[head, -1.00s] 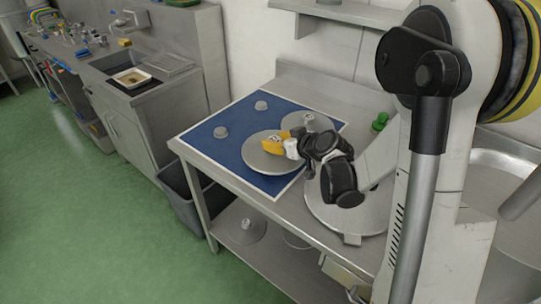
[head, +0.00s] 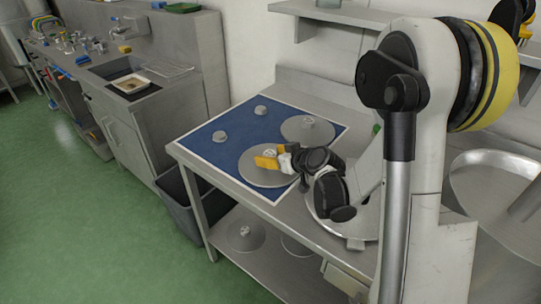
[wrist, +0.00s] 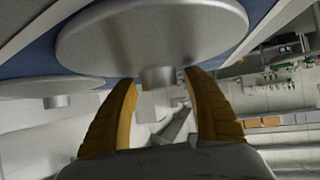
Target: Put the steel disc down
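The steel disc (head: 250,175), a flat grey plate with a short central knob, lies at the front of the blue mat (head: 205,150), apparently flat on it. My gripper (head: 266,159) is at its knob, and its yellow fingers hide part of the disc in the head view. In the wrist view the disc (wrist: 150,35) fills the top and its knob (wrist: 157,79) lies between the two fingertips. The fingers stand apart, with a visible gap on each side of the knob. A second steel disc (head: 307,130) lies behind on the mat.
Two small grey knobbed pieces sit on the mat, one at the left (head: 219,137) and one at the back (head: 260,110). A large round steel plate lies partly under my arm. Another disc (head: 243,236) is on the lower shelf. A grey bin stands beside the bench.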

